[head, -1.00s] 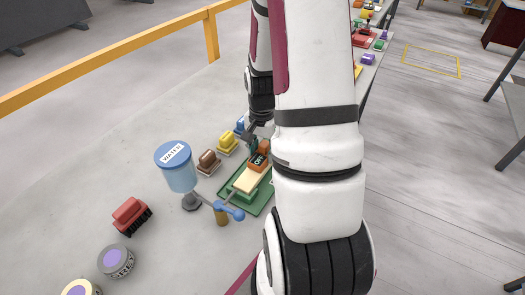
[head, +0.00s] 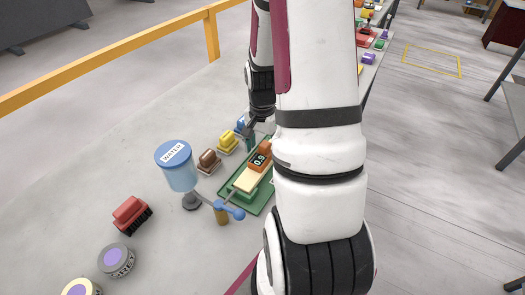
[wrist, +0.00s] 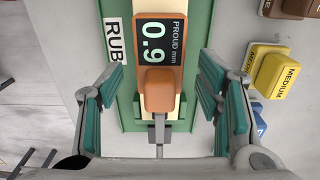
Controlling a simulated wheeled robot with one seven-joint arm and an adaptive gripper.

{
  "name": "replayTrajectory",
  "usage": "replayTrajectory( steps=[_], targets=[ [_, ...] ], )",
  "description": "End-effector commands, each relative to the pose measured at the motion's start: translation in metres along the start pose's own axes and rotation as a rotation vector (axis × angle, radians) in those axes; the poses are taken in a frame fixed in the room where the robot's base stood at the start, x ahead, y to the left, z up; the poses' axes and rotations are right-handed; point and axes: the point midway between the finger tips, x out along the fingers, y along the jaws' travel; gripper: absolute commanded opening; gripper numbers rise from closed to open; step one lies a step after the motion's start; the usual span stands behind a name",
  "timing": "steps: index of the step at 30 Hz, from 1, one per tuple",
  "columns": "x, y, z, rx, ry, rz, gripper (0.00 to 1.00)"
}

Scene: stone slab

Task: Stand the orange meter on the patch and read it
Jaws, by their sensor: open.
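The orange meter (head: 262,156) stands on a cream strip (head: 246,181) in a green tray (head: 262,204). In the wrist view the meter (wrist: 157,90) shows a lit screen reading "PROUD mm 0.9". Cream strip edges show beside it; no separate patch can be made out, and whatever lies under the meter is hidden. My gripper (wrist: 163,84) is open, its teal-padded fingers spread left and right of the meter's orange grip with gaps on both sides. In the head view my gripper (head: 247,131) is behind the meter, partly hidden by my arm.
Brown (head: 209,161), yellow (head: 228,142) and blue (head: 240,125) blocks stand left of the tray. A blue "WATER" container (head: 180,176) with a spout arm stands nearer, its arm reaching beside the tray. A red brush (head: 131,214) and round tins (head: 116,260) lie front left. The slab's left side is clear.

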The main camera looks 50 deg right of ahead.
Motion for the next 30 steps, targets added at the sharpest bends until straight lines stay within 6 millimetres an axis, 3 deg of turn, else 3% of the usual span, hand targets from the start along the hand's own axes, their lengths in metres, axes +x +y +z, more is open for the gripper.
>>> replayTrajectory(
  steps=[12,21,26,30],
  targets=[
    [-0.082,-0.001,0.0,-0.002,0.004,-0.004,0.6],
    [-0.111,-0.002,0.004,-0.018,0.005,-0.005,0.6],
    [-0.14,-0.015,0.029,-0.154,0.041,-0.037,0.6],
    [-0.178,-0.025,0.073,-0.369,0.094,-0.084,0.6]
  ],
)
